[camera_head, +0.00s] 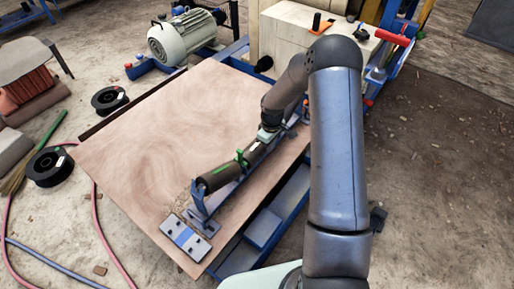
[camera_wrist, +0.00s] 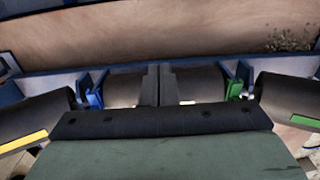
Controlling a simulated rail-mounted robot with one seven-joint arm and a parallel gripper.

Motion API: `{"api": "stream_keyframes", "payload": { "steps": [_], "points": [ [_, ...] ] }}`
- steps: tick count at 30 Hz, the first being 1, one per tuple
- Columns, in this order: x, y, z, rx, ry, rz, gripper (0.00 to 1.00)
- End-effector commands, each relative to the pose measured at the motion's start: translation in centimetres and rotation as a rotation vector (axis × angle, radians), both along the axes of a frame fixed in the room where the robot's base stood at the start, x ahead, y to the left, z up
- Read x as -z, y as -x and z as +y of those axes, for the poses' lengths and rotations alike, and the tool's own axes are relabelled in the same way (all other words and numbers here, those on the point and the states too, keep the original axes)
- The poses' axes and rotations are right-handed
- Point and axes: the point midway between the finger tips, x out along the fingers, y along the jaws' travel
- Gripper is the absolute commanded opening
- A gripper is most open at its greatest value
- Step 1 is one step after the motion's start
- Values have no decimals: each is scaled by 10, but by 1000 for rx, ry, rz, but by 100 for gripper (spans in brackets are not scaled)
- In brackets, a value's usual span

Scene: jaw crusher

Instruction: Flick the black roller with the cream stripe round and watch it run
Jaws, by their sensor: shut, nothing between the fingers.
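The black middle roller (camera_wrist: 202,86) lies across the wrist view between a blue clip (camera_wrist: 93,97) and a green clip (camera_wrist: 236,90). A small cream patch of its stripe (camera_wrist: 187,102) shows just right of my fingers. My gripper (camera_wrist: 159,74) is shut and empty, with its fingertips over the middle of this roller; I cannot tell whether they touch it. In the head view my gripper (camera_head: 267,136) is over the roller row, and the middle roller (camera_head: 259,153) is partly hidden by it. The rest of the stripe is hidden.
The blue frame (camera_head: 203,212) holds the rollers beside a broad tan belt (camera_head: 165,125). A motor (camera_head: 182,38) stands at the back left.

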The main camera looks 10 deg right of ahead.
Motion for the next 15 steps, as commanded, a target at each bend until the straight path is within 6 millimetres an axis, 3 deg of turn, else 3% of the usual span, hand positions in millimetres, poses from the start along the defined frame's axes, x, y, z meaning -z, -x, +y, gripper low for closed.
{"api": "stream_keyframes", "payload": {
  "steps": [11,15],
  "points": [
    [6,-1,1,0,-1,-1,0],
    [9,-34,31,-6,-2,-5,0]
  ]
}}
